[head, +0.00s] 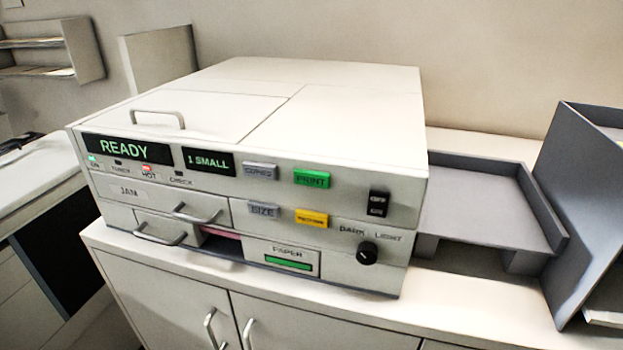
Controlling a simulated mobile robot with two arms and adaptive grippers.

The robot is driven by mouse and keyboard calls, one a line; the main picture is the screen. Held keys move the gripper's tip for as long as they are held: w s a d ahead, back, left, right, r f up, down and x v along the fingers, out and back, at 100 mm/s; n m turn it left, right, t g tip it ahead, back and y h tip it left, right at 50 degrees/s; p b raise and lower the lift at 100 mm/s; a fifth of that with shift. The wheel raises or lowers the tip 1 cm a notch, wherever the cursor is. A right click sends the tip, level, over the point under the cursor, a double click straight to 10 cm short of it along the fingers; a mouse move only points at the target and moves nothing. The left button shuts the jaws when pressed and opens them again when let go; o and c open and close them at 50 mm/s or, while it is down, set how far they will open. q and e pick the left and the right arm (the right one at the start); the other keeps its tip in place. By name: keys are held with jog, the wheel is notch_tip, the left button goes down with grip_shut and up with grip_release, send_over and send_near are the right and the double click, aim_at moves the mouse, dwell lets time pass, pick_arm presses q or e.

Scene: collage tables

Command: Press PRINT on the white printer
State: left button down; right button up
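The white printer (340,185) stands on a white cabinet. Its green PRINT button (312,178) is on the upper right of the front panel. The left display (124,149) reads READY, and a second display (208,162) reads 1 SMALL. A grey COPIES button (261,171) is left of PRINT. A grey SIZE button (263,211) and a yellow button (311,218) sit below. A black switch (378,203) and a black DARK/LIGHT knob (367,253) are at the right. A small light by HOT glows red. Neither of my grippers shows.
A grey output tray (490,200) extends from the printer's right side. A dark grey rack (590,200) stands at the far right. The cabinet (170,300) has handled doors below. Wall shelves (40,45) are at the upper left. The space before the front panel is clear.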

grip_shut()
